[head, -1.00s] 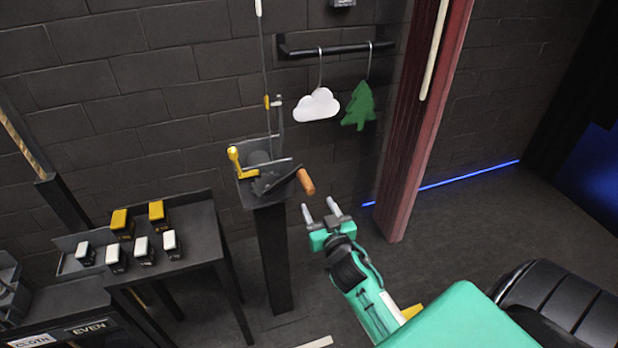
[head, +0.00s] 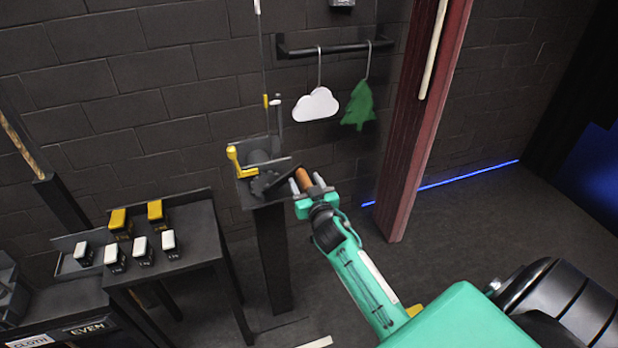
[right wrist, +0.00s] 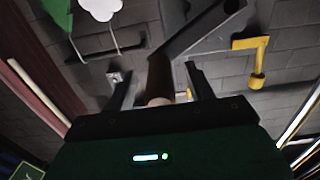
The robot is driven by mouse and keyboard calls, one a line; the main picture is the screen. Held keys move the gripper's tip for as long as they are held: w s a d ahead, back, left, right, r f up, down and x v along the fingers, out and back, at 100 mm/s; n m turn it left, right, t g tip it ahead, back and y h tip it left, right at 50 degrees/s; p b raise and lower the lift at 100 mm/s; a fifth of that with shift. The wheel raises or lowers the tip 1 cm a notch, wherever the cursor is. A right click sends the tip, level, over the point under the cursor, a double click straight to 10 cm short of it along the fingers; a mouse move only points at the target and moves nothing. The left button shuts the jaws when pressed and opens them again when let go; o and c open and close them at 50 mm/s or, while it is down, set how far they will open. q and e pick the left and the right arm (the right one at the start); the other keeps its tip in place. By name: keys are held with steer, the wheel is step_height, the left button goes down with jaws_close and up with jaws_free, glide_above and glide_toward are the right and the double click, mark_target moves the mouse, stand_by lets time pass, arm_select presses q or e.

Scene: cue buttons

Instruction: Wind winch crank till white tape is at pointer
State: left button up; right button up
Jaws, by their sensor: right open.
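The winch (head: 262,180) sits on a dark post, with a yellow lever (head: 237,163) at its left side. Its crank handle, an orange-brown wooden grip (head: 303,178), points out at the right. My right gripper (head: 308,183) is open, with its fingers on either side of the grip. In the right wrist view the grip (right wrist: 159,80) stands between the two fingers, with gaps showing beside it. A line rises from the winch along the wall, with a small yellow piece (head: 266,101) and a pale piece (head: 279,108) beside it. I cannot make out white tape on the line. My left gripper is out of view.
A white cloud (head: 315,104) and a green tree (head: 358,106) hang from a wall bar just above right of the winch. A table (head: 200,268) with several small weights is at left.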

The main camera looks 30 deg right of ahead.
steer(key=c, duration=1.1)
steer(key=f+b, duration=0.2)
steer(key=d+f+b, duration=0.1)
steer(key=f+b, duration=0.1)
steer(key=f, duration=0.1)
steer(key=shift+s+d+f, duration=0.15)
steer(key=shift+s+f, duration=0.05)
steer(key=shift+f, duration=0.1)
